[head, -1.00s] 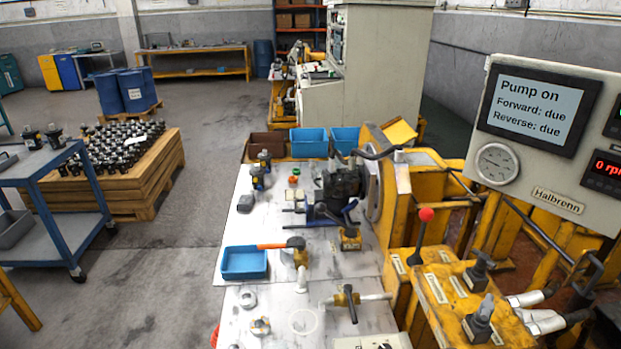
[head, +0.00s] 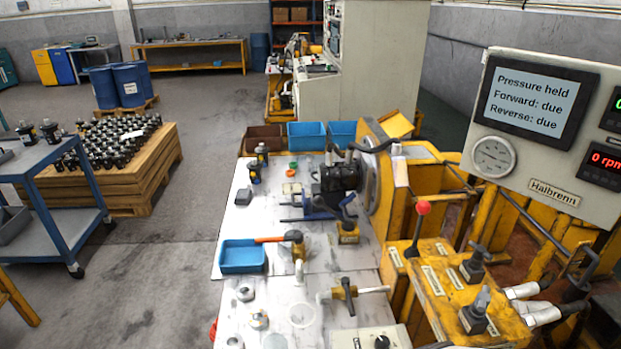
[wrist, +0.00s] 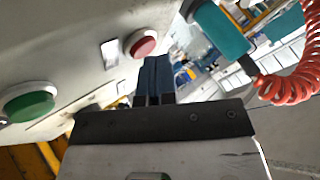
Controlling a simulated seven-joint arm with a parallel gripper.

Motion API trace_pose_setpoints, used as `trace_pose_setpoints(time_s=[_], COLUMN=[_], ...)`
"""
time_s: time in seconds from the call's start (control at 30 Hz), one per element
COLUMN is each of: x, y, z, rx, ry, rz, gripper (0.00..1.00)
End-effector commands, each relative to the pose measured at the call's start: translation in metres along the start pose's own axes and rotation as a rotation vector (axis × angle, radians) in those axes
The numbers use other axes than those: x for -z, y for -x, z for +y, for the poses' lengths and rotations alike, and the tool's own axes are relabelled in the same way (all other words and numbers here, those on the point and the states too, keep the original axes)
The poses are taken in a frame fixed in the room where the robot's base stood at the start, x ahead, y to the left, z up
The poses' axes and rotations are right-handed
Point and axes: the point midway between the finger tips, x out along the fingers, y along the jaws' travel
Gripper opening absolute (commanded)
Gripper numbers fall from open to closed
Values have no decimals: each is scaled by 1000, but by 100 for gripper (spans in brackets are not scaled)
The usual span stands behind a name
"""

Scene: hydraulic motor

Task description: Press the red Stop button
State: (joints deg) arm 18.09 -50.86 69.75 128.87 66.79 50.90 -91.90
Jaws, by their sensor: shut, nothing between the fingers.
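The red button (wrist: 141,44), a round cap in a pale ring, sits on a light panel at the upper middle of the wrist view. My gripper (wrist: 154,62) has its dark fingers together, with nothing between them. The fingertips appear just below and right of the red button; I cannot tell whether they touch it. A large green button (wrist: 28,104) is on the same panel to the left. The red button and my gripper cannot be made out in the head view.
A teal block (wrist: 222,32) and a coiled red hose (wrist: 285,80) are right of the fingers. In the head view, the display (head: 532,95) reads "Pressure held", with forward and reverse due. A red-knobbed lever (head: 423,208) rises from the yellow console.

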Motion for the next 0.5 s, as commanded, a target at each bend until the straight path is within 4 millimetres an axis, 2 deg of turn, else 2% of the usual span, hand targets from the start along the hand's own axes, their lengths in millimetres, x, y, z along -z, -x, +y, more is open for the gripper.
trace_pose_setpoints(time_s=[0.5], x=[6], y=[7], z=[-5], rx=[0], ry=[1], rz=[1], gripper=[0])
